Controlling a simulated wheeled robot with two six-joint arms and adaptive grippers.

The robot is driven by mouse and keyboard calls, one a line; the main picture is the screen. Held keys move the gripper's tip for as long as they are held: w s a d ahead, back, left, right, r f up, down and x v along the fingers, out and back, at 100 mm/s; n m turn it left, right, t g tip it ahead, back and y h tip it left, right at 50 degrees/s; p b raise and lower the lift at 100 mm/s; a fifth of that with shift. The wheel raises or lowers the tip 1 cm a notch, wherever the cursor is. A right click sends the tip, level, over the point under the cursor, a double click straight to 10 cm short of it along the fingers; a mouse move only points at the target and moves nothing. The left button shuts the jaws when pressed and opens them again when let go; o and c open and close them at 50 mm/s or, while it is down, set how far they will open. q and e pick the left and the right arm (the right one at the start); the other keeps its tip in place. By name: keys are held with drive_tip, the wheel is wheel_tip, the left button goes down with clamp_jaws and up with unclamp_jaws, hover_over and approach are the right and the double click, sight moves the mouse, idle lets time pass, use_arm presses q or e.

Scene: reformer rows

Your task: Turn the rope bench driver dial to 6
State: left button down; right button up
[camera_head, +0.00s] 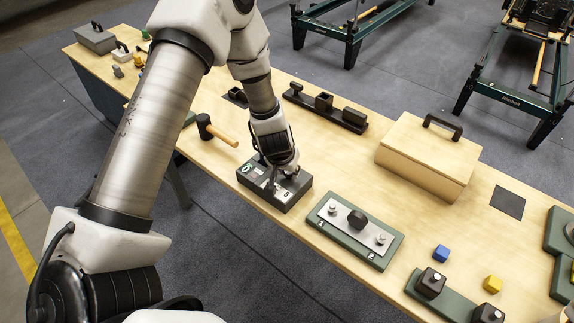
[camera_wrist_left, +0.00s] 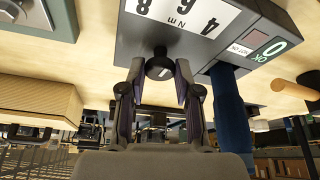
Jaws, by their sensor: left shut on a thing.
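The rope bench driver is a dark grey box (camera_head: 287,197) on the wooden bench, below my left gripper (camera_head: 279,172). In the left wrist view its face carries a white scale plate (camera_wrist_left: 183,16) with 4, 6, 8 and "N m", seen upside down. The black round dial (camera_wrist_left: 158,68) has a small pale mark. My left gripper (camera_wrist_left: 157,88) is shut on the dial, one finger on each side. I cannot tell which number the dial points to. My right gripper is not in view.
A black-headed mallet (camera_head: 205,127) lies left of the driver. A green-based plate with a knob (camera_head: 330,212) is to its right. A wooden lidded box (camera_head: 425,160) stands farther right.

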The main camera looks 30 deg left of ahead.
use_arm(q)
drive_tip(key=shift+w+n, duration=0.1)
drive_tip(key=shift+n, duration=0.4)
drive_tip(key=c, duration=0.8)
unclamp_jaws()
drive_tip(key=shift+w, duration=0.1)
drive_tip(key=v, duration=1.1)
drive_tip(key=shift+d+r, duration=0.25)
drive_tip(key=shift+r, duration=0.1)
